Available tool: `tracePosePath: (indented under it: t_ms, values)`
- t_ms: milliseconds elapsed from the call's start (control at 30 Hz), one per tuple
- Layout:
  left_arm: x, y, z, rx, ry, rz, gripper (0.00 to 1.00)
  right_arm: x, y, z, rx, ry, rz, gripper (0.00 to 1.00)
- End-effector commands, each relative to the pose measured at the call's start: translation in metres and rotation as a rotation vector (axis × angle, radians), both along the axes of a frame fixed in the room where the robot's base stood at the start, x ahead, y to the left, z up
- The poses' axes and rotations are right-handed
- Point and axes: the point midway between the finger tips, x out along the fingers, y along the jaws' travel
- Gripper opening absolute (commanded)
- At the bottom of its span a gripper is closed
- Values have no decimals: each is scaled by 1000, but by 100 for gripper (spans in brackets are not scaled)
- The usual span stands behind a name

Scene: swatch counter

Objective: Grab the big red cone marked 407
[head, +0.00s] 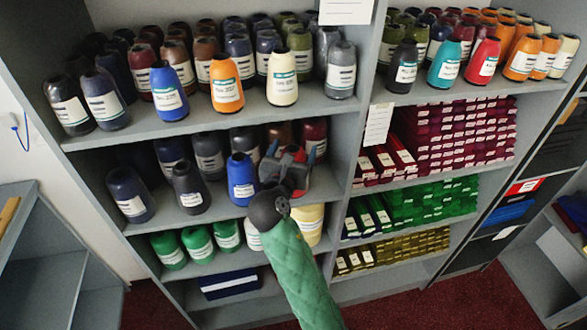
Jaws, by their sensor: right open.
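A bright red cone (484,61) with a white label stands at the front of the upper right shelf, between a teal cone and an orange cone. A darker red cone (314,133) stands at the back right of the middle left shelf, partly hidden. The label numbers are too small to read, so I cannot tell which cone is 407. My right gripper (289,158) is open in front of the middle left shelf, just below and in front of the darker red cone. I cannot see anything held in it. My left gripper is not in view.
A blue cone (242,180) stands just left of my right gripper, with dark cones further left. A cream cone (308,224) is partly behind my arm below. The upright divider (352,140) is close on the right. The upper left shelf (200,122) is crowded with cones.

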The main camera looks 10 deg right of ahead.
Motion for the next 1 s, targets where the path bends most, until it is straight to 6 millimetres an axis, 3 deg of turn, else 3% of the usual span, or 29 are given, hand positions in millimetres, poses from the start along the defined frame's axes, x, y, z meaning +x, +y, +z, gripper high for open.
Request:
tracePosePath:
  t_ms: [267,633,1000]
  values:
    - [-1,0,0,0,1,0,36,1,-1,-1,0,0,0,76]
    - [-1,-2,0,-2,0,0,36,1,-1,0,0,0,-1,5]
    - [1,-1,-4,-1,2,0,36,1,-1,5,1,-3,-1,5]
